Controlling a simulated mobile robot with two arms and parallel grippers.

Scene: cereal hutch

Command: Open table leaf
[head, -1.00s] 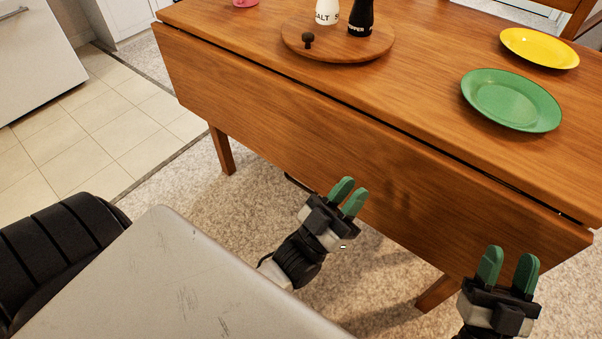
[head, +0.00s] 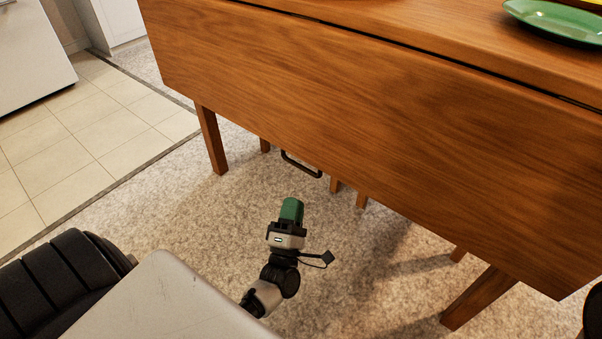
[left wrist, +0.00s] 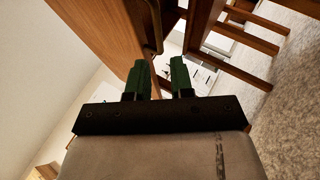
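The wooden table leaf (head: 350,110) hangs down along the near side of the table (head: 440,30). A thin dark gap runs between the leaf and the tabletop. My left gripper (head: 291,203) is below the leaf's lower edge and in front of it, apart from it and empty. The left wrist view shows its two green fingers (left wrist: 160,78) spread apart, with the leaf (left wrist: 110,30) rising at the upper left. My right gripper is not in view; only a dark piece, perhaps of my right arm, shows at the right edge.
A dark curved bar (head: 301,166) shows beneath the leaf. Table legs (head: 212,140) stand on the carpet (head: 180,235). A green plate (head: 560,20) lies on the tabletop at the upper right. Open carpet surrounds my left gripper.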

